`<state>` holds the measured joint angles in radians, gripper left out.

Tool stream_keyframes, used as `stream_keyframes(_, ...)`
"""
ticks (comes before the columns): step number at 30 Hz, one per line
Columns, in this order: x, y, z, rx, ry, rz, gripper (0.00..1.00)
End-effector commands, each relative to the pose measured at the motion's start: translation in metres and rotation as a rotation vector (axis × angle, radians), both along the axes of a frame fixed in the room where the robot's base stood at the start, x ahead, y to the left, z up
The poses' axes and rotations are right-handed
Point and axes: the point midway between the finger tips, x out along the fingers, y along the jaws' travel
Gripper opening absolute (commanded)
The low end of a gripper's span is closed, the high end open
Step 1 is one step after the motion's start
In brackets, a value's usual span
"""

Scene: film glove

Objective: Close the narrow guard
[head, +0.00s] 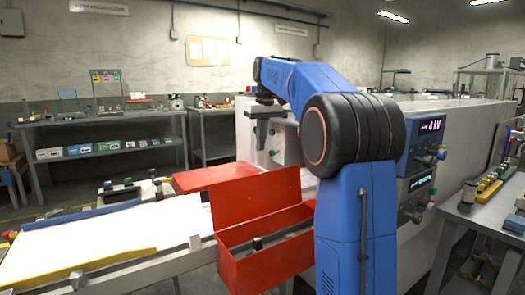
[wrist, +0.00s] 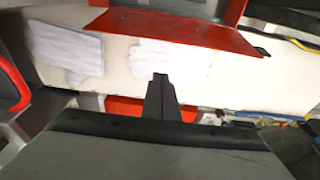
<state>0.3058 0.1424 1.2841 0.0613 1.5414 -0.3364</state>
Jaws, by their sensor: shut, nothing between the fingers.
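A red trough-like box (head: 262,248) on the near side of the belt has its red lid (head: 258,195) raised. A flat red panel (head: 210,177) lies behind it across the belt; I cannot tell for certain which red part is the narrow guard. In the wrist view a wide red panel (wrist: 175,33) spans the top, beyond my fingers, and another red part (wrist: 125,106) shows behind them. My gripper (head: 262,145) is shut and empty, pointing down above the belt area by the machine. Its closed fingers show in the wrist view (wrist: 160,78), apart from the wide panel.
The grey machine (head: 455,130) with lit displays stands right of my arm. A side bench (head: 490,215) with tools is at the right; shelves (head: 110,135) stand along the back wall.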

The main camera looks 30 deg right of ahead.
Motion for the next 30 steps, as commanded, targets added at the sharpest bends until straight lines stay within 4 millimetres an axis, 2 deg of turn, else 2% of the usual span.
stream_keyframes(15,0.016,0.001,-0.088,0.001,0.002,0.000,0.00)
stream_keyframes(21,-0.011,0.000,-0.081,0.000,-0.002,0.000,0.00)
stream_keyframes(30,-0.024,-0.001,-0.079,0.000,-0.002,0.000,0.00)
